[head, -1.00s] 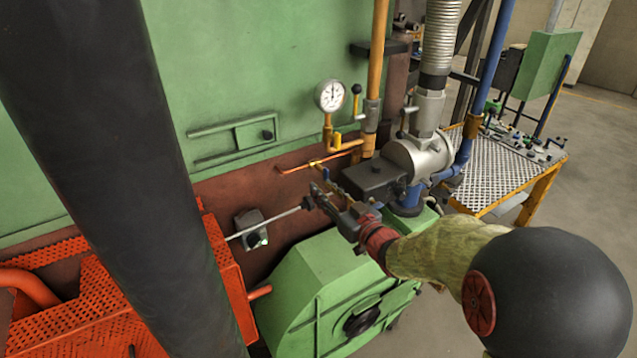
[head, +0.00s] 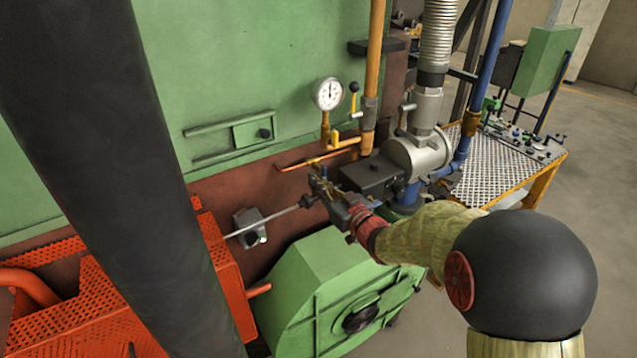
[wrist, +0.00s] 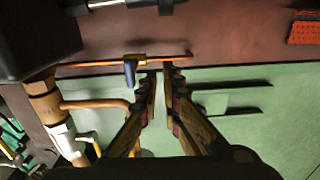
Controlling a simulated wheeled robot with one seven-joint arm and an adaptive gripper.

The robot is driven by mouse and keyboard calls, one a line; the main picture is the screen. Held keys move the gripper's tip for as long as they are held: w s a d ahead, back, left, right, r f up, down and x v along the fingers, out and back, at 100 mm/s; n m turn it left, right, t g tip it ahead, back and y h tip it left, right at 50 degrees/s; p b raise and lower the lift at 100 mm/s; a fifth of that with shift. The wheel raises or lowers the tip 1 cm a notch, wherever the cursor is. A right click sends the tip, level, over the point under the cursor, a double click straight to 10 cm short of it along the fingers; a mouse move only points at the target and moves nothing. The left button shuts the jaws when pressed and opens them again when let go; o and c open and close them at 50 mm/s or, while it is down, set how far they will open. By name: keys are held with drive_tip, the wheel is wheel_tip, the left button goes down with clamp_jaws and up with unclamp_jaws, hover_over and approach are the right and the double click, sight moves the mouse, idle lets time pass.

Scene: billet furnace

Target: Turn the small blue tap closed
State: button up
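The small blue tap (wrist: 130,72) shows in the wrist view as a short blue handle on a thin copper pipe (wrist: 90,64). My gripper (wrist: 159,72) points at that pipe. Its fingers have a narrow gap between their tips and nothing shows gripped there. The blue handle is just left of the left finger, outside the gap; I cannot tell whether they touch. In the head view my gripper (head: 318,172) is at the copper pipe (head: 305,160) below the gauge, and it hides the blue handle.
A pressure gauge (head: 329,94) and a yellow-handled valve (head: 354,98) stand above the pipe. A dark box and grey valve body (head: 420,152) are close on the right. A grey rod (head: 265,222) and a green housing (head: 330,275) lie below my gripper.

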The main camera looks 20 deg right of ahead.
drive_tip(key=shift+d, duration=0.1)
clamp_jaws()
drive_tip(key=shift+c, duration=0.3)
unclamp_jaws()
drive_tip(key=o, duration=0.6)
drive_tip(key=shift+o, duration=0.5)
drive_tip(key=s, duration=1.3)
drive_tip(key=shift+s+d+y, duration=0.3)
drive_tip(key=shift+d, duration=0.05)
